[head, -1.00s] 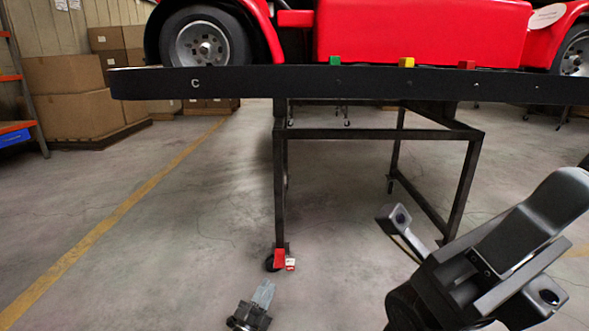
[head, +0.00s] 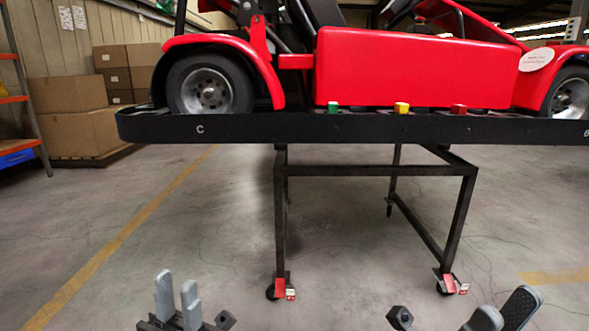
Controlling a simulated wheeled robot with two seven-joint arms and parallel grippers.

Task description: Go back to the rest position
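My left gripper (head: 177,283) is at the bottom left of the head view, its two grey fingers pointing up with a gap between them and nothing in it. My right gripper (head: 507,303) is at the bottom right, partly cut off by the lower edge. Its fingertips look apart, with nothing seen between them. Both grippers are low, in front of the kart stand (head: 376,170) and apart from it. The red kart (head: 420,68) rests on the stand's black top.
Green (head: 333,107), yellow (head: 402,108) and red (head: 459,109) blocks sit along the stand's front edge. The stand's legs have casters with red parts (head: 281,287). Cardboard boxes (head: 77,130) and a shelf are at the left. The floor between is clear.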

